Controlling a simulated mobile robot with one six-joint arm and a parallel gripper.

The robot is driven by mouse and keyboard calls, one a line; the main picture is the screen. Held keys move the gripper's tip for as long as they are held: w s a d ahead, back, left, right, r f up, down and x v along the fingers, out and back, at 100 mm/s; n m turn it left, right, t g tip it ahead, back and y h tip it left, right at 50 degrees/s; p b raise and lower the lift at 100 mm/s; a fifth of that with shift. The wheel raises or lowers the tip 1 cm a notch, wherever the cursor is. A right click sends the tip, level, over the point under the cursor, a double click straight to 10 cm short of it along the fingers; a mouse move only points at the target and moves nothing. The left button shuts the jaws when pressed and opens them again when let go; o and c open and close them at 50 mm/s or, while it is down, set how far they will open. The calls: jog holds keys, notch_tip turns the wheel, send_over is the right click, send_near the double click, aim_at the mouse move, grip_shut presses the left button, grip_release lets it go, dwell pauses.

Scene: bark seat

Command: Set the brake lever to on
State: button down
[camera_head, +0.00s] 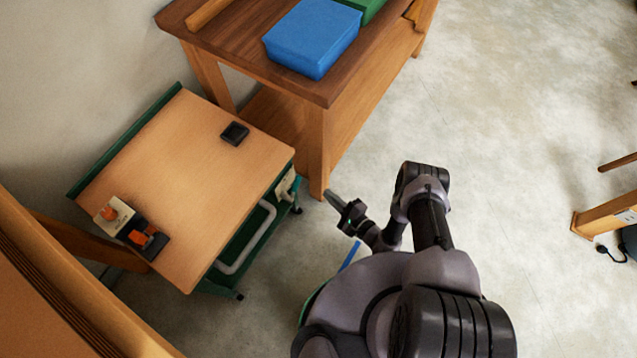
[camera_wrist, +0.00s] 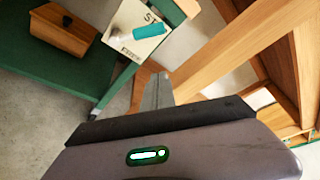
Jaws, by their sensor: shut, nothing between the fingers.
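A cream plate (camera_wrist: 140,28) with dark lettering is fixed to the green cart frame at the top of the wrist view. A teal handle (camera_wrist: 148,31), which looks like the brake lever, lies across it, tilted slightly up to the right. Not all the lettering is readable. In the head view the plate (camera_head: 285,186) shows small at the cart's right side, with the lever barely visible. My gripper (camera_head: 334,199) is shut and empty, right of the cart and apart from it. Its fingers (camera_wrist: 158,92) show below the plate in the wrist view, not touching the lever.
The cart's wooden top (camera_head: 190,180) carries a black block (camera_head: 235,133) and two orange-knobbed boxes at its left corner. A wooden bench (camera_head: 319,150) with a blue box (camera_head: 312,38) stands close behind. A wooden box (camera_wrist: 64,29) sits on the cart's green shelf.

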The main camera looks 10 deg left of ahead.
jog(key=w+a+b, duration=0.1)
jog(key=w+a, duration=0.1)
jog(key=a, duration=0.7)
jog(key=shift+w+r, duration=0.3)
